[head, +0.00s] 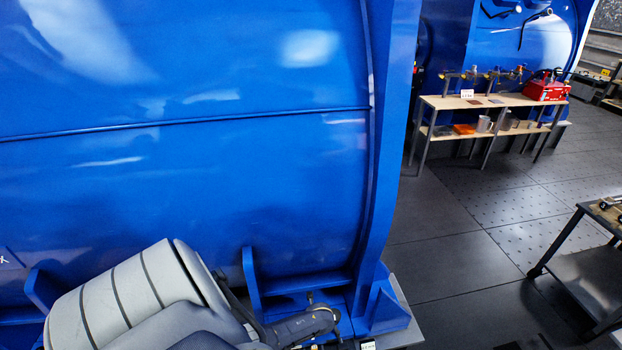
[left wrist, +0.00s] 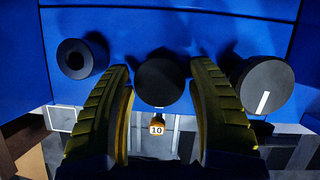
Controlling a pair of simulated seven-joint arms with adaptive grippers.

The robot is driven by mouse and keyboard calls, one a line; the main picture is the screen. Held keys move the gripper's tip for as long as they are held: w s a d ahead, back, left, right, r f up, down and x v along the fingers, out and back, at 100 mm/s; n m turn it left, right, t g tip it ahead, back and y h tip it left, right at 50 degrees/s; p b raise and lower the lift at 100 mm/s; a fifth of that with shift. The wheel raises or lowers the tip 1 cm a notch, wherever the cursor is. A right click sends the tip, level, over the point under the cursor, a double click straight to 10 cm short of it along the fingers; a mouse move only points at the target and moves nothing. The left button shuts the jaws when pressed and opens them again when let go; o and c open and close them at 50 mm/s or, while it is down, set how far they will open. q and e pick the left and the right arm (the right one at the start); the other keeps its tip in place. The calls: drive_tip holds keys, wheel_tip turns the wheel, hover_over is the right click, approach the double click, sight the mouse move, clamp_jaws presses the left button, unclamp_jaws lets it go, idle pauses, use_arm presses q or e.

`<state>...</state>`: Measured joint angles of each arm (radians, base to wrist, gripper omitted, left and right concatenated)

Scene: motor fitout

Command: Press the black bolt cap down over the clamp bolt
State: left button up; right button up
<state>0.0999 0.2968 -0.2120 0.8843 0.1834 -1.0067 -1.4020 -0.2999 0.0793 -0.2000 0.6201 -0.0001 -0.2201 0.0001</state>
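In the left wrist view, a round black piece (left wrist: 160,82) that looks like the bolt cap shows between the two fingers of my left gripper (left wrist: 162,100). The fingers are spread, with a gap on each side of this piece. I cannot tell its depth relative to the fingertips or whether it sits on a bolt. No clamp bolt can be made out clearly. In the head view, my left gripper (head: 322,320) is low beside the foot of the big blue motor housing (head: 200,190), and its fingertips are hard to make out. My right gripper is not in view.
In the left wrist view, a black cylinder with a hole (left wrist: 82,58) is at left and a black disc with a white mark (left wrist: 262,85) at right. A tag reading 10 (left wrist: 157,129) is below. Blue ribs (head: 252,285) flank the gripper. A bench (head: 440,102) stands far off.

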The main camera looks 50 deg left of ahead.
use_arm(q)
drive_tip(key=shift+o, duration=0.7)
drive_tip(key=v, duration=1.2)
